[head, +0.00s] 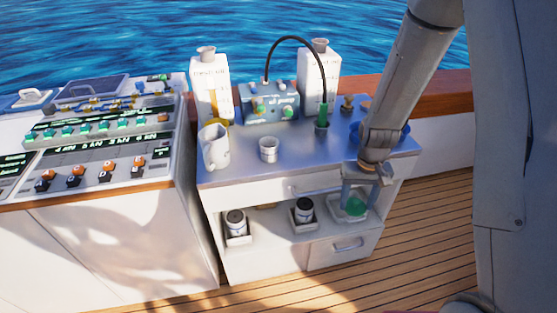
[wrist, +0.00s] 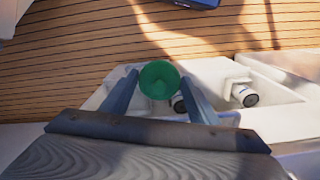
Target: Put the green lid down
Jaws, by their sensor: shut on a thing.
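The green lid (head: 355,206) is a round green disc at the end of my gripper (head: 359,197). In the wrist view the lid (wrist: 159,80) sits between the two fingertips of my gripper (wrist: 160,88), which are shut on it. In the head view the lid is in front of the right part of the cabinet's lower shelf. Whether it touches anything below cannot be told.
Two dark-topped jars, the left jar (head: 235,222) and the right jar (head: 304,209), stand in white holders on the lower shelf. The worktop (head: 245,178) above holds a white jug (head: 215,147), a metal cup (head: 269,150) and a pump box (head: 268,103). Wooden deck (head: 430,220) lies clear to the right.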

